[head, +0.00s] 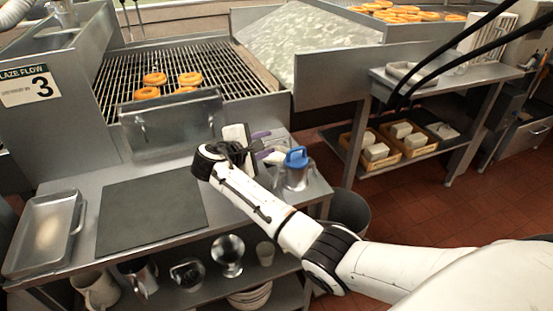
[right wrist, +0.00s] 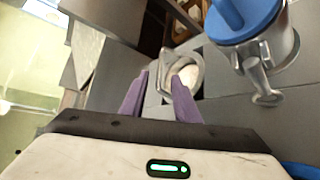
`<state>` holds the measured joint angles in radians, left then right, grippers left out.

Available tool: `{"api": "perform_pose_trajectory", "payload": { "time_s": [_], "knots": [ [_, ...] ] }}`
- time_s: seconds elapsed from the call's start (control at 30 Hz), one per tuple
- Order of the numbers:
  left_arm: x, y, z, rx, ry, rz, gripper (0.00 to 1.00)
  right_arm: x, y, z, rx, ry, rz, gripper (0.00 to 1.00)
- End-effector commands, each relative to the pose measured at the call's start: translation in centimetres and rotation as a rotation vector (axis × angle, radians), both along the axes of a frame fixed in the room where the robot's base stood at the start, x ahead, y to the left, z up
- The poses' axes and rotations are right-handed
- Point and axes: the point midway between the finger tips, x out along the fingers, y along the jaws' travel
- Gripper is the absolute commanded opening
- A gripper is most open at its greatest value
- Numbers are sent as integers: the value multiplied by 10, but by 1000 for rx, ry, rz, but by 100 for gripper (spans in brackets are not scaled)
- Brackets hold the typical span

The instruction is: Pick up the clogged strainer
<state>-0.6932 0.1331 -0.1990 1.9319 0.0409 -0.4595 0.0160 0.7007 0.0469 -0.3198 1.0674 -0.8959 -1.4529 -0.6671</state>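What looks like the clogged strainer (right wrist: 187,75), a metal ring with pale matter inside and a metal handle, shows ahead of my right gripper (right wrist: 160,80) in the right wrist view. The gripper's two purple fingers are apart, with the handle between them; I cannot tell whether they touch it. In the head view, my right gripper (head: 262,140) is over the right end of the steel counter, and the strainer (head: 273,157) is a small pale shape, partly hidden. My left gripper is not in view.
A blue-lidded metal pitcher (head: 296,165) stands close right of the gripper; it also shows in the right wrist view (right wrist: 255,40). A dark mat (head: 150,215) and a metal tray (head: 42,235) lie to the left. Behind is a grate (head: 215,75) with doughnuts.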

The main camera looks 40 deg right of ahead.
Motion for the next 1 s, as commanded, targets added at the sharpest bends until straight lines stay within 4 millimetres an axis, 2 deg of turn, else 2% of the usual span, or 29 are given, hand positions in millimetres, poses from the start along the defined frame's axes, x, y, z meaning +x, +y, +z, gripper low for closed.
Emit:
{"api": "perform_pose_trajectory", "payload": {
  "time_s": [0.1, 0.33, 0.37, 0.5, 0.53, 1.0],
  "knots": [
    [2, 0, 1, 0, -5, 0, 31, 4, -9, -5, 0, 0, 0, 29],
    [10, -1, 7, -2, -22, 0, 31, 4, -10, -5, 0, -1, 0, 29],
    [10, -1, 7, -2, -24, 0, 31, 4, -10, -5, 0, -1, 0, 25],
    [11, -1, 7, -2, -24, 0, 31, 4, -9, -5, 1, 0, 1, 2],
    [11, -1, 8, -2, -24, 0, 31, 4, -9, -5, 1, 0, 1, 0],
    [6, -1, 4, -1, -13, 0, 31, 4, -9, -6, 1, 1, 2, 0]
  ]
}}
